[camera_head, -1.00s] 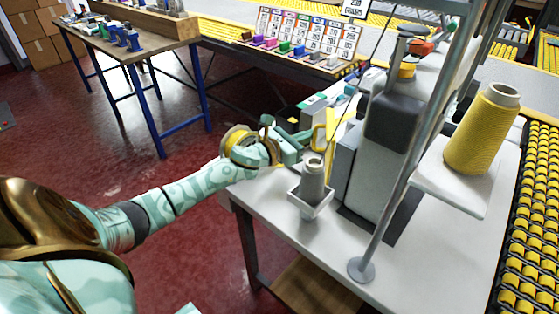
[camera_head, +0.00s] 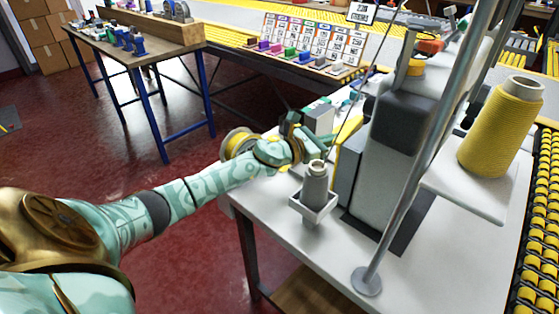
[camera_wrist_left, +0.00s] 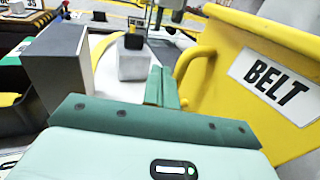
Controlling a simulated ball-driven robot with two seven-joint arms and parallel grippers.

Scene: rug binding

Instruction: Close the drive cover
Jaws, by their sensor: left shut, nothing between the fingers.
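The yellow drive cover (camera_wrist_left: 255,80), with a white BELT label, fills the right of the left wrist view. A yellow handle (camera_wrist_left: 196,62) stands out from its near edge. In the head view only a narrow yellow part of the cover (camera_head: 338,164) shows beside the grey machine body (camera_head: 392,165). I cannot tell whether it sits flush. My left gripper (camera_head: 322,143) is shut and empty, just left of the cover. In the left wrist view its green fingers (camera_wrist_left: 162,87) are together beside the handle; contact is unclear. My right gripper is not in view.
A thread spool in a white tray (camera_head: 313,208) stands near my left wrist. A metal pole (camera_head: 410,165) and a large yellow cone (camera_head: 502,130) are at the right. A grey block (camera_wrist_left: 58,65) is left of the fingers.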

